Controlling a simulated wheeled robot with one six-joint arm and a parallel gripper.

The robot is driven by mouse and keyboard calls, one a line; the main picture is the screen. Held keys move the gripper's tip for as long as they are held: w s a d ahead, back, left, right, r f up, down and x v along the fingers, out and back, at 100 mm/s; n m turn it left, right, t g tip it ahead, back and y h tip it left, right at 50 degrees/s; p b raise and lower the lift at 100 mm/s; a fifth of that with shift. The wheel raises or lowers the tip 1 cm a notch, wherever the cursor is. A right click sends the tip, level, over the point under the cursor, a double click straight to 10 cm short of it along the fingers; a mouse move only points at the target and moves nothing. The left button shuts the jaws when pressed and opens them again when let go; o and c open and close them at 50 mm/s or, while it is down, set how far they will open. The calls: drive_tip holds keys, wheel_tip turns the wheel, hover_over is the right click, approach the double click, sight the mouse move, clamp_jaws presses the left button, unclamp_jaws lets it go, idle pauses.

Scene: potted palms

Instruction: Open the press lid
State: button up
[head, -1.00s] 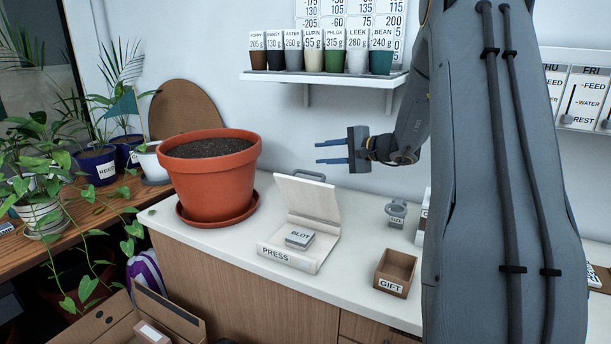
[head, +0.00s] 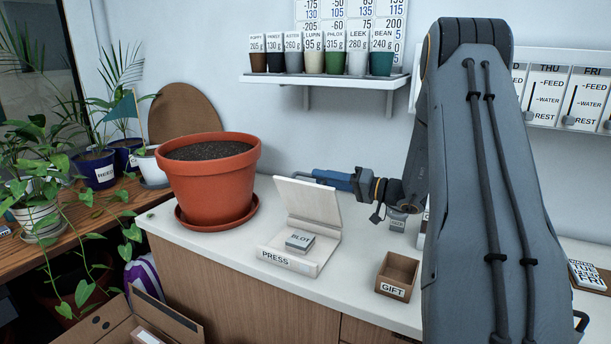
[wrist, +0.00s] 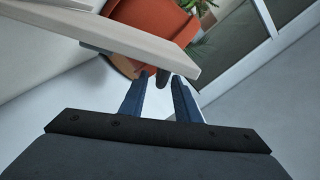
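The press (head: 318,264) sits on the white counter, its pale lid (head: 309,201) standing raised and leaning back from the base. A grey block marked BLOT (head: 300,240) lies on the base. My gripper (head: 318,174) is behind the lid's top edge, its blue fingers pointing left. In the wrist view, the fingers (wrist: 160,78) are apart, with the lid's edge (wrist: 130,40) close beside them. A dark bar, seemingly the lid's handle (wrist: 125,52), reaches near the fingertips. I cannot tell whether it touches them.
A large terracotta pot (head: 211,183) stands left of the press. A GIFT box (head: 397,274) and a small scale (head: 397,219) stand to the right. A wall shelf (head: 330,80) with several cups hangs above. Counter between press and GIFT box is clear.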

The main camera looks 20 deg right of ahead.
sight(305, 175)
drive_tip(key=p+x, duration=0.1)
drive_tip(key=x, duration=0.5)
drive_tip(key=shift+w+a+p, duration=0.2)
drive_tip(key=shift+w+p, duration=0.05)
drive_tip(key=shift+p, duration=0.15)
clamp_jaws()
